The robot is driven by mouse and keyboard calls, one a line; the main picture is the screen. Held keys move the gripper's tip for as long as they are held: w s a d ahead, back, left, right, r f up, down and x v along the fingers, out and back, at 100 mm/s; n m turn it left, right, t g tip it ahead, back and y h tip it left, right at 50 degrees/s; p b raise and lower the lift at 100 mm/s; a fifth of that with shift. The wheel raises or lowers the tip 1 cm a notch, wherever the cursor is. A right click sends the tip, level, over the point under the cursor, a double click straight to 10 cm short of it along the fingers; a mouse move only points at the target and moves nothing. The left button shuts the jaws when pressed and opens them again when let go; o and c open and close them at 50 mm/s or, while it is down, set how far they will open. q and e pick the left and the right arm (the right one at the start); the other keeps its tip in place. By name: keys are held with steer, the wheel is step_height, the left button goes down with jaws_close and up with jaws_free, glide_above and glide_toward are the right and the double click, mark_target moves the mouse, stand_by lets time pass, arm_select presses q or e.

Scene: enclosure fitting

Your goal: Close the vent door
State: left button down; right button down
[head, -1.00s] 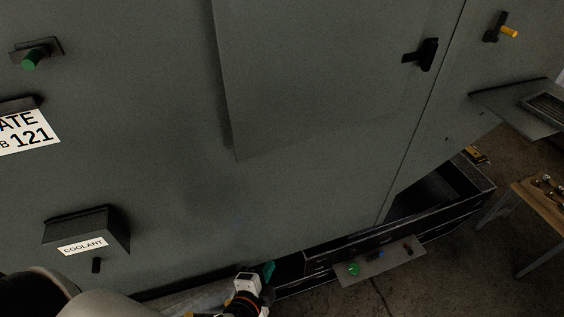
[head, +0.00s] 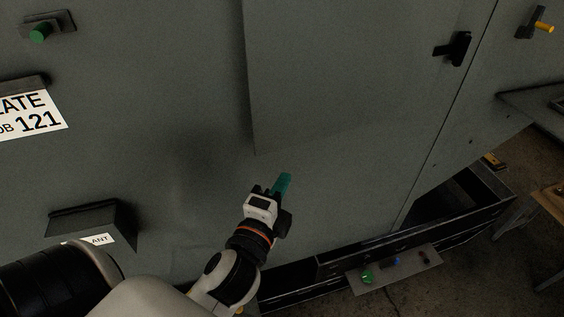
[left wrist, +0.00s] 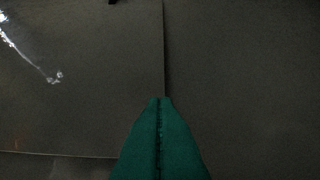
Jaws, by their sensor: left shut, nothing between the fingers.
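The vent door appears to be the large flat grey panel (head: 345,75) in the upper middle of the head view. Its left and bottom edges show against the grey enclosure wall (head: 180,150), but how far it stands off the wall is hard to tell. A black handle (head: 453,48) is near its right side. My left gripper (head: 284,181), with teal fingertips, is shut and empty, just below the panel's lower left corner. In the left wrist view the shut fingers (left wrist: 160,103) point at a straight panel edge; contact cannot be told. My right gripper is out of view.
A black coolant box (head: 95,222) sticks out of the wall at lower left. A green knob (head: 39,34) and a yellow-tipped handle (head: 543,27) also protrude.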

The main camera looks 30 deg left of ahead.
arm_select(q)
steer(key=w+a+p, duration=0.1)
steer(key=w, duration=0.1)
steer(key=w+a, duration=0.1)
steer(key=w, duration=0.1)
steer(key=w+a+p, duration=0.1)
steer(key=w, duration=0.1)
steer(key=shift+w+a+r+p, duration=0.15)
steer(key=shift+p, duration=0.2)
steer(key=shift+w+a, duration=0.15)
steer(key=shift+a, duration=0.3)
steer(key=shift+w+d, duration=0.1)
